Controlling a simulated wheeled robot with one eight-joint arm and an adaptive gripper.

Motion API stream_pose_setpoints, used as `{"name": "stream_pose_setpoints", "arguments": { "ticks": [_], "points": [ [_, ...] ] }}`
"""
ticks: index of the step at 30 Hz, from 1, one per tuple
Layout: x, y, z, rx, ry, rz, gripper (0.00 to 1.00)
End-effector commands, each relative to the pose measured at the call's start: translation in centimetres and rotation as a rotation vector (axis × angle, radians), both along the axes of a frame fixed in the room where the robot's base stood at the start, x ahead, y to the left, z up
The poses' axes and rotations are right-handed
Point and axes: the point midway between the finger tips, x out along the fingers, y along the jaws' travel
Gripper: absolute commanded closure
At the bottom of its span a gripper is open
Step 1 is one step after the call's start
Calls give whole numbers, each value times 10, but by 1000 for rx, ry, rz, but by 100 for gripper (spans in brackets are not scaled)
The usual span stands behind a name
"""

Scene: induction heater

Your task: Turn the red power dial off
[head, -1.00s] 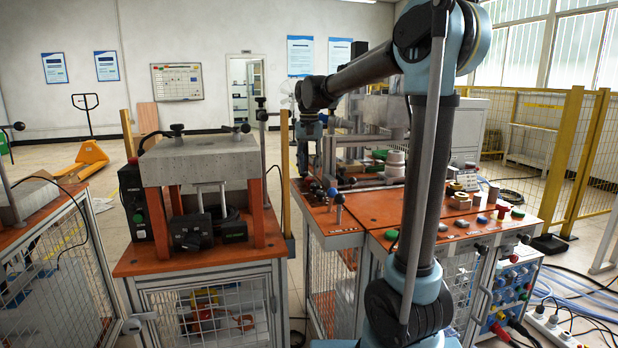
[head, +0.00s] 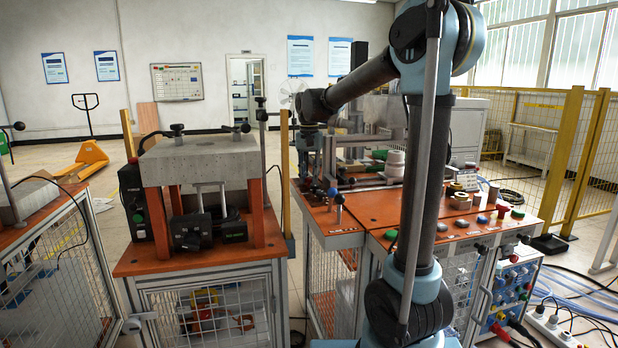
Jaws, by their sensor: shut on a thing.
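My gripper (head: 314,180) points down at the far left part of the orange worktop (head: 375,212), among small knobs and levers. It is small and dark in the head view. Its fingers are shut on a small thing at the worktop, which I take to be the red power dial. The dial itself is hidden by the fingers, so I cannot see its setting.
Another orange bench with a grey block (head: 200,160) is at left. A yellow fence (head: 570,150) stands beyond.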

Motion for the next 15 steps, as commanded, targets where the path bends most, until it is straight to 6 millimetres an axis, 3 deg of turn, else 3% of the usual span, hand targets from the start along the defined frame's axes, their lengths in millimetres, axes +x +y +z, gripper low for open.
{"name": "stream_pose_setpoints", "arguments": {
  "ticks": [15],
  "points": [
    [0,0,0,0,0,394,99]
  ]
}}
